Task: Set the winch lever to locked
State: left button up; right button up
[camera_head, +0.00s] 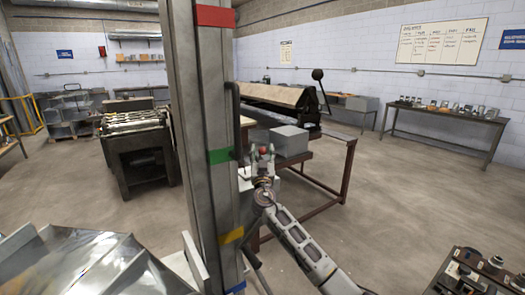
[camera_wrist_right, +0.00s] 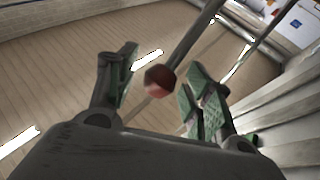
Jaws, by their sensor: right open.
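The winch lever shows in the right wrist view as a thin rod with a dark red knob (camera_wrist_right: 158,81) at its end. The rod runs from the knob up to the right. In the head view the red knob (camera_head: 264,150) shows small, beside the tall metal mast (camera_head: 208,120). My right gripper (camera_head: 261,151) is open, with its fingers on either side of the knob. In the right wrist view the open fingers of this gripper (camera_wrist_right: 160,88) show a gap to the knob. The lever's pivot and its locked mark cannot be made out. My left gripper is out of view.
The mast carries red, green, yellow and blue bands and blocks the middle of the view. Shiny sheet-metal duct (camera_head: 95,265) lies at lower left. A bench with a grey box (camera_head: 289,141) stands behind my right gripper. Open floor (camera_head: 400,190) lies to the right.

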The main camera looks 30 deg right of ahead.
jog(key=shift+w+d+r, duration=0.15)
jog(key=shift+w, duration=0.15)
grip_shut()
dwell(0.4)
